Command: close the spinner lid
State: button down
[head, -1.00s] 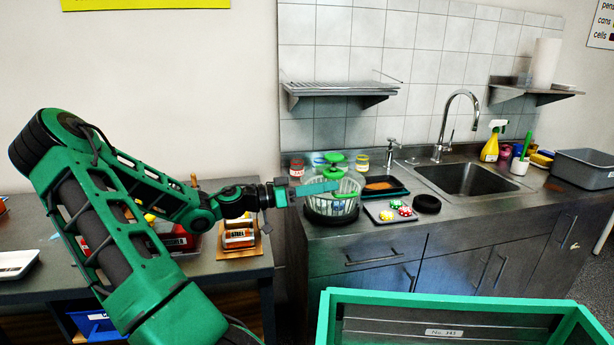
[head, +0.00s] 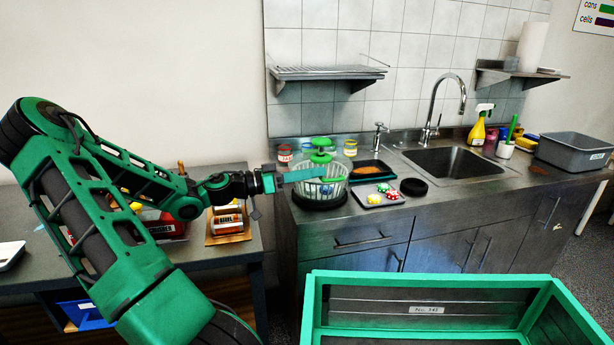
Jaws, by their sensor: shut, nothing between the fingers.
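The spinner (head: 320,194) is a clear bowl with a pale slatted basket on a dark round base, at the left end of the steel counter. Green parts of its lid (head: 321,143), including a round knob, show above the bowl. I cannot tell whether the lid is seated or tilted. My gripper (head: 322,173) comes from the left with its teal fingers shut and empty. The fingers overlap the upper bowl in the picture and hide part of its rim. Whether they touch it is unclear.
Several jars (head: 284,154) stand behind the spinner. A tray of colored pieces (head: 372,201), a black tray (head: 366,178) and a black disc (head: 414,187) lie to its right. A green-framed crate (head: 425,278) stands in front of the counter.

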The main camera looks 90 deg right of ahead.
jog(key=w+a+r, duration=0.2)
jog(key=w, duration=0.7)
jog(key=shift+a+r, duration=0.15)
jog(key=shift+a, duration=0.15)
jog(key=w+a+f+n+t+y, duration=0.1)
jog(key=a+f+t, duration=0.1)
jog(key=f, duration=0.2)
jog(key=w+a+f+n+t+y, duration=0.1)
jog(key=w+a+f+n+t, duration=0.1)
jog(key=f+t, duration=0.1)
jog(key=w+a+f+n+t, duration=0.2)
jog(key=f, duration=0.4)
jog(key=shift+a+y, duration=0.4)
jog(key=w+a+n+t+y, duration=0.3)
jog(key=w+a+n+t, duration=0.65)
jog(key=a, duration=0.75)
jog(key=w+a+r+n, duration=0.2)
jog(key=a+n, duration=0.1)
jog(key=a, duration=0.2)
jog(key=w+a+r+n+t, duration=0.1)
jog(key=w+a+r+n, duration=0.1)
jog(key=a+n, duration=0.2)
jog(key=shift+a+y, duration=0.4)
jog(key=shift+a, duration=0.45)
